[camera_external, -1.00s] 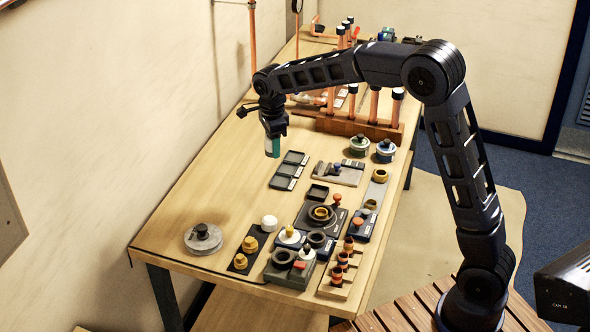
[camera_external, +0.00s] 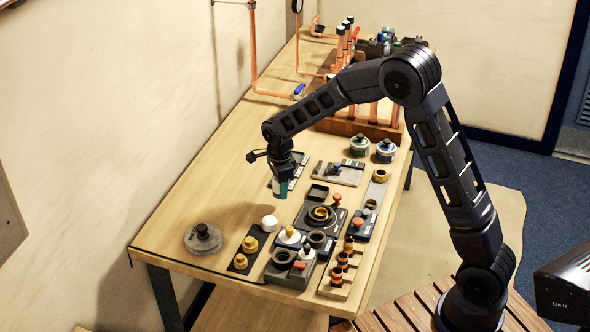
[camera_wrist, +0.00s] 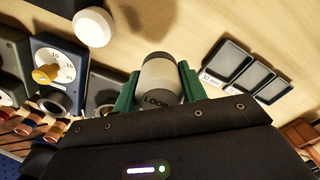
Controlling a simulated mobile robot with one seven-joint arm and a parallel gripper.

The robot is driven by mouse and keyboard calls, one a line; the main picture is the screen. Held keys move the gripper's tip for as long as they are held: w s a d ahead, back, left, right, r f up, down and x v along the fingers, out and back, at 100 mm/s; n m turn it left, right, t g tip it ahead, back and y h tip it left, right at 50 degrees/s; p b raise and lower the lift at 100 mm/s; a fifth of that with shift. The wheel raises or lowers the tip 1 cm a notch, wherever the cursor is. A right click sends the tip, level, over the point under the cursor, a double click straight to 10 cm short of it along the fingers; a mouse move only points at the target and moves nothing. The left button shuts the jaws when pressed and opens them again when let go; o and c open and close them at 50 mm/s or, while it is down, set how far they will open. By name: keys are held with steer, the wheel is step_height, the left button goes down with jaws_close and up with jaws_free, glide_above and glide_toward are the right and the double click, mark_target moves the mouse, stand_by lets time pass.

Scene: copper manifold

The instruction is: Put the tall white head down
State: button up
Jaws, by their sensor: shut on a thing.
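My gripper (camera_external: 281,188) has green fingers and is shut on a pale, whitish cylinder with a dark grey band marked "LOOP", which I take as the tall white head (camera_wrist: 160,70). In the wrist view it sits between the two fingers of my gripper (camera_wrist: 157,88). In the external view the fingers mostly hide it. It is above the wooden table (camera_external: 215,200); I cannot tell the exact height.
A round white piece (camera_external: 269,222) stands on the table nearby, also in the wrist view (camera_wrist: 93,27). Shallow black trays (camera_wrist: 228,60) lie beside my gripper. A dial block (camera_wrist: 60,65) and fixtures crowd the front right. Bare wood lies to the left.

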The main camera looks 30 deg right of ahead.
mark_target(281, 207)
steer(key=shift+f, duration=2.55)
steer(key=shift+f, duration=0.1)
steer(key=o, duration=1)
